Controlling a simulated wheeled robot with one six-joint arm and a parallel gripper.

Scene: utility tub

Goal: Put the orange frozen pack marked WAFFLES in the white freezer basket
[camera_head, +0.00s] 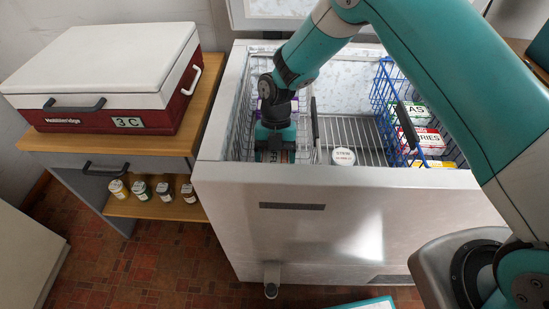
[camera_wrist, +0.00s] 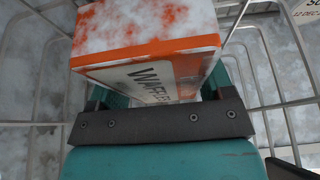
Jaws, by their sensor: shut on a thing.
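The orange pack marked WAFFLES (camera_wrist: 118,52), with white frost on it, is between the jaws of my gripper (camera_wrist: 160,92) in the wrist view. My gripper is shut on it. White wires of the freezer basket (camera_wrist: 30,62) show on both sides of the pack. In the head view my gripper (camera_head: 275,138) points down inside the left part of the chest freezer, within the white basket (camera_head: 241,112). Only a small part of the pack shows below it there. I cannot tell whether the pack touches the basket floor.
A blue wire basket (camera_head: 382,92) with several packs is at the freezer's right. The freezer's front wall (camera_head: 330,215) stands high before my arm. A red-and-white cool box (camera_head: 105,75) sits on the left counter.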

